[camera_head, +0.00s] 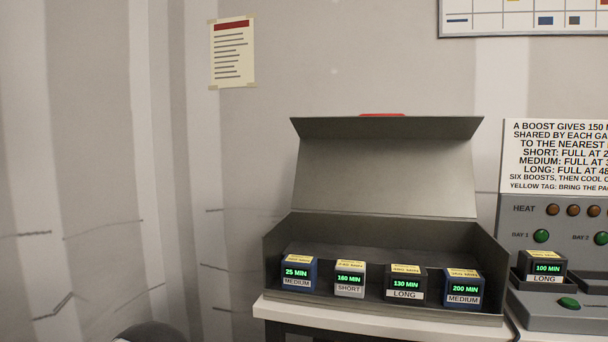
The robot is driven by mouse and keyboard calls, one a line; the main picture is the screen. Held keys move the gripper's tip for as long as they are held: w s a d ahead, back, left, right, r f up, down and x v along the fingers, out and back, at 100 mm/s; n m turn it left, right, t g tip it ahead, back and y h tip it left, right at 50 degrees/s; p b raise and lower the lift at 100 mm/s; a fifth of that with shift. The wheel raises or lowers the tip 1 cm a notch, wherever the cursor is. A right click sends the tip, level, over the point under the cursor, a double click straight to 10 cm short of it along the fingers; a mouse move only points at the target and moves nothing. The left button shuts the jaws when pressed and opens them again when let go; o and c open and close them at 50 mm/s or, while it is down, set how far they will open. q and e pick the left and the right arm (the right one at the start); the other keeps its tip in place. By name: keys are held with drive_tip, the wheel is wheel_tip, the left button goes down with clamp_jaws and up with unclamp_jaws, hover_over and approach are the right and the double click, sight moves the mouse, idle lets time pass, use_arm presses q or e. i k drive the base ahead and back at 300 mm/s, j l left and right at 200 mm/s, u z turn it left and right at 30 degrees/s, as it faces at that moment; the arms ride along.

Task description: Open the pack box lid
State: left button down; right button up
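The pack box (400,313) is a dark grey open-fronted box on a white-topped table. Its lid (385,175) stands raised, leaning back at the rear of the box, with a red piece (382,115) showing at its top edge. Inside are several packs in a row: a blue MEDIUM pack reading 25 MIN (297,273), a grey SHORT pack reading 160 MIN (349,280), a dark LONG pack reading 130 MIN (405,284) and a blue MEDIUM pack reading 200 MIN (462,289). Neither gripper is in view.
The white table top (330,317) ends just in front of the box. A grey charger panel (520,222) with lights and a sign (553,155) stands at the right, with another LONG pack (546,268) in a bay. A notice (232,55) hangs on the wall.

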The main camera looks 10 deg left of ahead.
sight(398, 165)
drive_tip(key=i+j+z, duration=0.3)
drive_tip(key=j, duration=0.4)
drive_tip(key=i+j+z, duration=0.15)
drive_tip(key=i+j, duration=0.15)
drive_tip(key=i+j+z, duration=0.1)
drive_tip(key=j, duration=0.35)
drive_tip(key=i+j+z, duration=0.15)
drive_tip(key=j, duration=0.25)
drive_tip(key=i+j+z, duration=0.15)
drive_tip(key=j, duration=0.3)
drive_tip(key=i+j+z, duration=0.15)
drive_tip(key=j, duration=0.25)
drive_tip(key=i+j+z, duration=0.15)
drive_tip(key=j, duration=0.3)
drive_tip(key=k, duration=0.05)
